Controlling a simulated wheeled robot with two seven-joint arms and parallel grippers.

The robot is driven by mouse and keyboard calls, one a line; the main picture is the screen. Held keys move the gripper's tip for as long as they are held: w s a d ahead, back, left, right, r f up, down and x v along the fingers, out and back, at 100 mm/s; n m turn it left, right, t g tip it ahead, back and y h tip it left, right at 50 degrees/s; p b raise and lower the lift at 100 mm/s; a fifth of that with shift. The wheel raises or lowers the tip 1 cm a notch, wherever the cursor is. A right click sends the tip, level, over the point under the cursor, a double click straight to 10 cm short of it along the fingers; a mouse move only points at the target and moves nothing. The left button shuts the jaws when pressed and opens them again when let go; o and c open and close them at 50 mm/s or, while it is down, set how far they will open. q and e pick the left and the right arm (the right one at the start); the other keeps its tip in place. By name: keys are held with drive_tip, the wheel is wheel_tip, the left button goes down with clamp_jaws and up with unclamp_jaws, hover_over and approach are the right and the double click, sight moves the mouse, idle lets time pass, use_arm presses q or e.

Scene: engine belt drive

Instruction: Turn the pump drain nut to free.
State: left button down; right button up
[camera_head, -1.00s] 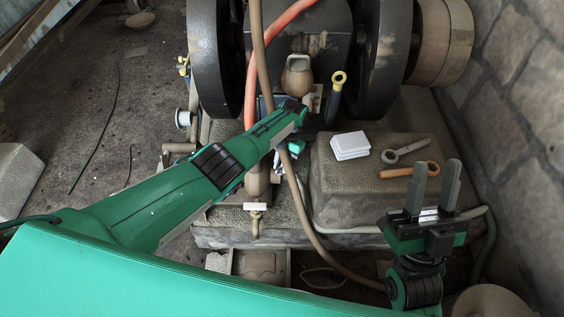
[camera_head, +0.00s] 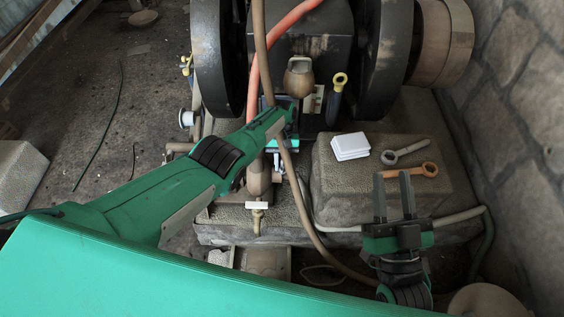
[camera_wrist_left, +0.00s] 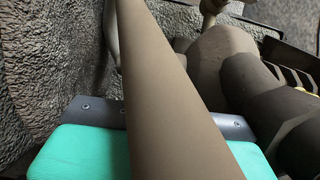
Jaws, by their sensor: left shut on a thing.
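My left gripper (camera_head: 281,148) reaches in among the pipework in front of the engine. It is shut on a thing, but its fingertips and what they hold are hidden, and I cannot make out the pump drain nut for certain. In the left wrist view, a brown hose (camera_wrist_left: 160,90) runs close in front of the gripper's teal body (camera_wrist_left: 82,152) and covers the jaws. Grey-brown pipe fittings with hexagonal faces (camera_wrist_left: 224,62) lie to the right of the hose.
A stone block (camera_head: 335,190) carries a white box (camera_head: 350,146), a grey spanner (camera_head: 405,151) and an orange-brown spanner (camera_head: 428,170). Two dark flywheels (camera_head: 220,60) flank the engine. A tap with a white handle (camera_head: 257,205) is below my left gripper. A stone wall closes the right side.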

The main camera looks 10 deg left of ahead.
idle(0.3)
use_arm(q)
drive_tip(key=c, duration=1.3)
unclamp_jaws()
drive_tip(key=shift+o, duration=0.2)
